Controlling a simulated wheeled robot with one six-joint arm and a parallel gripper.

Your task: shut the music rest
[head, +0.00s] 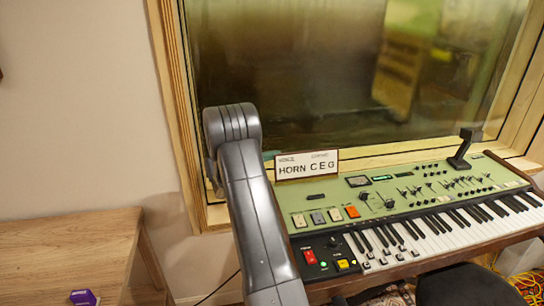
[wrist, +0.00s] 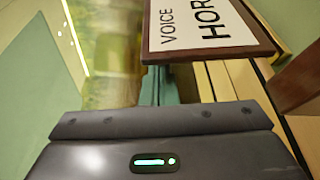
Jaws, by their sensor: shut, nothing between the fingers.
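A brown-edged upright panel with a white face lettered "HORN C E G" (head: 307,165) stands at the back left of the green keyboard (head: 400,188); I take it to be the music rest. In the wrist view its lettered face (wrist: 200,22) is close, at the top, turned sideways. My gripper (wrist: 152,86) shows there as narrow teal fingers, shut and empty, just below the panel's lower left edge in the picture. I cannot tell whether they touch it. In the head view my arm hides the gripper.
A window (head: 300,70) in a wooden frame is right behind the keyboard. A black upright piece (head: 464,146) stands at its back right. A wooden table (head: 65,255) with a purple box (head: 84,297) is at left. A dark seat (head: 455,285) is in front.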

